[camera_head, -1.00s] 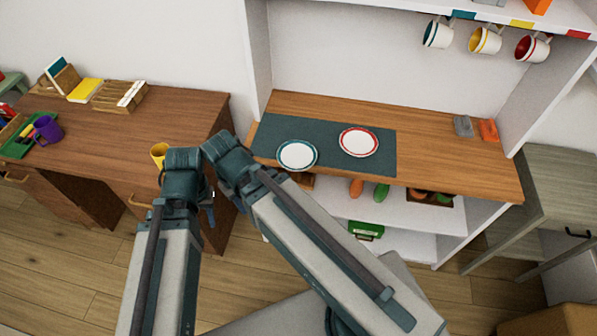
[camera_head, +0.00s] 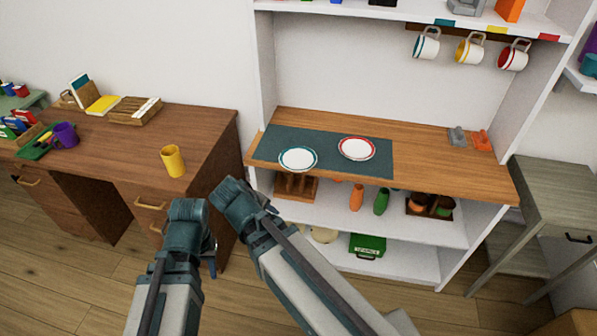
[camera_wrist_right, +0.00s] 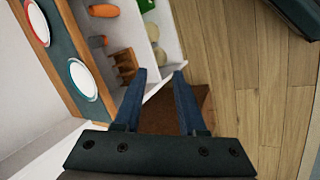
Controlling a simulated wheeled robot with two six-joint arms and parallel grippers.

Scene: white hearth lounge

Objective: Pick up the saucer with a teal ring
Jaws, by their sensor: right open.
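The saucer with a teal ring (camera_head: 298,159) lies flat on the dark mat (camera_head: 325,171) on the wooden shelf top. It also shows at the left of the right wrist view (camera_wrist_right: 84,80). A saucer with a red ring (camera_head: 357,148) lies to its right on the same mat. My right gripper (camera_wrist_right: 155,82) is open and empty, pointing toward the lower shelves, apart from both saucers. In the head view its fingers are hidden behind my arm. My left gripper (camera_head: 211,262) shows only as a small blue part below its arm, left of the shelf unit; its jaws are not clear.
A yellow cup (camera_head: 172,161) stands at the right of the brown desk (camera_head: 120,165). Three mugs (camera_head: 469,49) hang above the shelf top. Bottles and a green box (camera_head: 367,245) occupy lower shelves. The shelf top right of the mat (camera_head: 425,165) is mostly clear.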

